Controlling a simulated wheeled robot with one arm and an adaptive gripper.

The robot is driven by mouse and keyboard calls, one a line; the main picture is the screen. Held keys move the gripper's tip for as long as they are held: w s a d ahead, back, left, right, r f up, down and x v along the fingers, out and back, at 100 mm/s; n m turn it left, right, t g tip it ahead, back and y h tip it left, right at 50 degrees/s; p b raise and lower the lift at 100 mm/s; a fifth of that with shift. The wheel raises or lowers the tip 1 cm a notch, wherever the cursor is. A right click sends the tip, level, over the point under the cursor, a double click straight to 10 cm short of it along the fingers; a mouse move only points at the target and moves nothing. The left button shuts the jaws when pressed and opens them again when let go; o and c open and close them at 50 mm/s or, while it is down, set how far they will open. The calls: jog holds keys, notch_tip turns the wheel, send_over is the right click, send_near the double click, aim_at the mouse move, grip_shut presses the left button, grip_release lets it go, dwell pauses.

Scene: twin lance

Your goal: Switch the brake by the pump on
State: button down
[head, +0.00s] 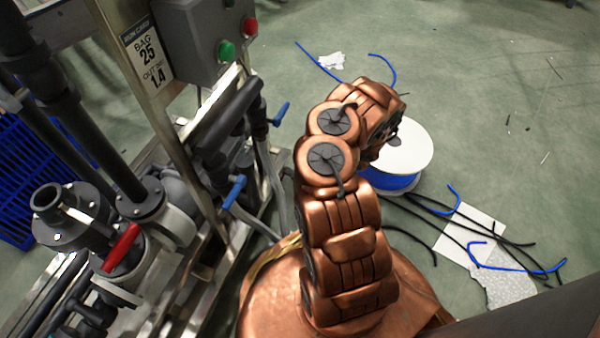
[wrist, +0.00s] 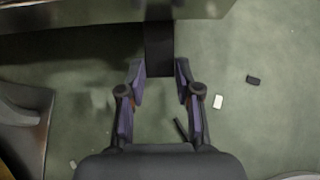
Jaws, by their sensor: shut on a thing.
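In the wrist view my gripper (wrist: 160,72) has its two purple fingers on either side of the end of a dark upright bar (wrist: 159,42), shut on it. The bar runs from a grey panel edge (wrist: 80,16) at the top of the picture. Whether this bar is the brake's handle I cannot tell. In the head view my copper arm bends away and hides the gripper and the bar. The pump pipework (head: 150,200) stands at the left, with a red handle (head: 122,248) and blue handles (head: 234,191). I cannot make out a labelled brake.
A grey box (head: 205,40) with a green button (head: 226,52) and a red button (head: 250,27) is on the metal frame. A white spool (head: 405,150) with blue cable, and loose black and blue cables, lie on the green floor right of my arm. The upper right floor is mostly clear.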

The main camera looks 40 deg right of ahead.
jog(key=shift+w+a+f+t+y+b, duration=0.15)
jog(key=shift+t+y+b, duration=0.25)
jog(key=shift+t+b, duration=0.1)
jog(key=c, duration=0.8)
grip_release()
jog(key=shift+s+d+r, duration=0.35)
jog(key=shift+s+d, duration=0.15)
jog(key=shift+s, duration=0.05)
jog(key=v, duration=1)
jog(key=shift+r, duration=0.4)
jog(key=shift+s, duration=0.15)
